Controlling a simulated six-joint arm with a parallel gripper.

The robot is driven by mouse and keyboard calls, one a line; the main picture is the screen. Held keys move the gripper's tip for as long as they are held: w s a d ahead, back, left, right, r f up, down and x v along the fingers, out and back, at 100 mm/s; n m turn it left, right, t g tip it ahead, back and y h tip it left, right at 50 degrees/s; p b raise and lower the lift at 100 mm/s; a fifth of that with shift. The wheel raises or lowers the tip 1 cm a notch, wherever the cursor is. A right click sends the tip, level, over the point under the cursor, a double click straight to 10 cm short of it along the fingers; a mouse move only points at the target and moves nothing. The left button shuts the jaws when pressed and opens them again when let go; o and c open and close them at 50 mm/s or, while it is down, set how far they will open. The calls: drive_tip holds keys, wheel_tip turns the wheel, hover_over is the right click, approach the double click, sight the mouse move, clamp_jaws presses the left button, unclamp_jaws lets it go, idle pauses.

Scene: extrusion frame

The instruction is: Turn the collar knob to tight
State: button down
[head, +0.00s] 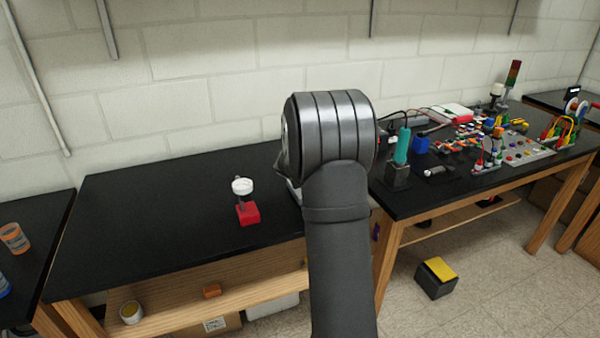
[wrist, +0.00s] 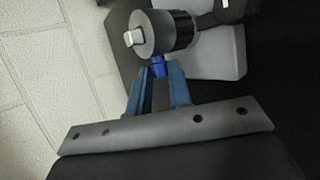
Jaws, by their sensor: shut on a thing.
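In the wrist view the collar (wrist: 150,32) is a dark grey round body with a pale square-ended shaft (wrist: 133,38) through its face. A small blue collar knob (wrist: 158,67) sticks out from the collar toward me. My gripper (wrist: 161,76) has blue fingers, which are shut on the knob, one on each side. Any tight or loose marking is not visible. A light grey plate or block (wrist: 220,52) lies behind the collar. In the head view my own arm hides the gripper, knob and collar.
A white round cup on a red base (head: 247,213) stands on the black bench (head: 150,215), left of my arm. To the right, a second bench holds a teal-handled tool in a dark stand (head: 398,172) and several small coloured parts. The bench's left part is clear.

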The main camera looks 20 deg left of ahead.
drive_tip(key=c, duration=1.3)
unclamp_jaws()
drive_tip(key=v, duration=1.7)
drive_tip(key=shift+s, duration=0.2)
drive_tip(key=shift+d+r, duration=0.1)
